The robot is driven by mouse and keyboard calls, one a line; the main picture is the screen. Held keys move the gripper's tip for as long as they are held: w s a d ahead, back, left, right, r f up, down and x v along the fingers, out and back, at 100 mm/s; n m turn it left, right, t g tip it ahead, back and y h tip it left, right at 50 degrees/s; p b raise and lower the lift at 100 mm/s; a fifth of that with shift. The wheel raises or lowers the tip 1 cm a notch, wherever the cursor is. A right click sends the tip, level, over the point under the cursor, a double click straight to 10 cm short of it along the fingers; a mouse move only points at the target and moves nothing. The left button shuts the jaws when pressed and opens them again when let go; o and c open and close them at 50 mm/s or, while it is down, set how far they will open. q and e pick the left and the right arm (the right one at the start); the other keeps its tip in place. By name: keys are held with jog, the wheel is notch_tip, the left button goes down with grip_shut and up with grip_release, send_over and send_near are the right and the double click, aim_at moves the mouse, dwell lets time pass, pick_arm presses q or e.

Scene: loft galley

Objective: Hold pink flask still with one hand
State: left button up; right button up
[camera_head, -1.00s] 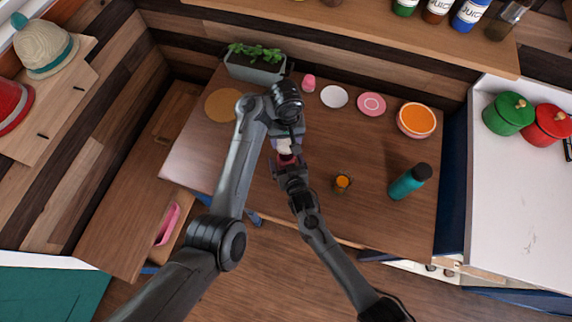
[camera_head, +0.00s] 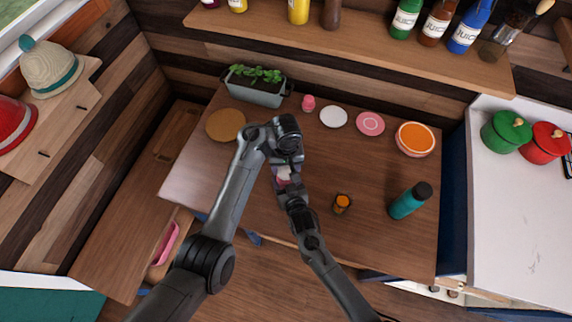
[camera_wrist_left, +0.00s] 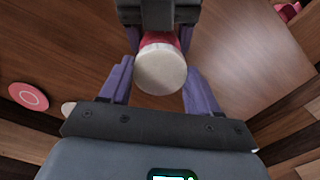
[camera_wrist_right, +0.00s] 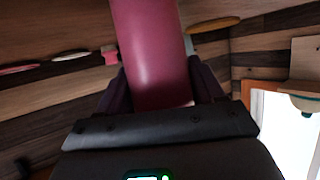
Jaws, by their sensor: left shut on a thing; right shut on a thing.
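The pink flask (camera_head: 282,182) with a cream lid (camera_wrist_left: 161,68) is held between my two grippers over the left-middle of the wooden table. My left gripper (camera_wrist_left: 160,80) is shut around the lid end, with a purple finger on either side. My right gripper (camera_wrist_right: 155,95) is shut on the flask's body (camera_wrist_right: 150,50), which fills the upper middle of the right wrist view. In the head view, the left gripper (camera_head: 283,166) and the right gripper (camera_head: 284,190) face each other and hide most of the flask. The flask's contact with the table cannot be told.
The table carries a planter (camera_head: 255,88), a round board (camera_head: 225,124), a small pink item (camera_head: 308,103), a white plate (camera_head: 333,117), a pink plate (camera_head: 370,124), an orange bowl (camera_head: 416,139), an amber jar (camera_head: 342,204) and a teal bottle (camera_head: 409,201). Bare table lies right of the grippers.

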aim_at(286, 183)
pick_arm(q)
jog(key=shift+f, duration=0.4)
jog(key=shift+f, duration=0.1)
jog(key=shift+f, duration=0.75)
jog(key=shift+f, duration=0.55)
dwell(0.4)
jog(key=m, duration=0.6)
jog(key=shift+m, duration=0.3)
jog(key=o, duration=1)
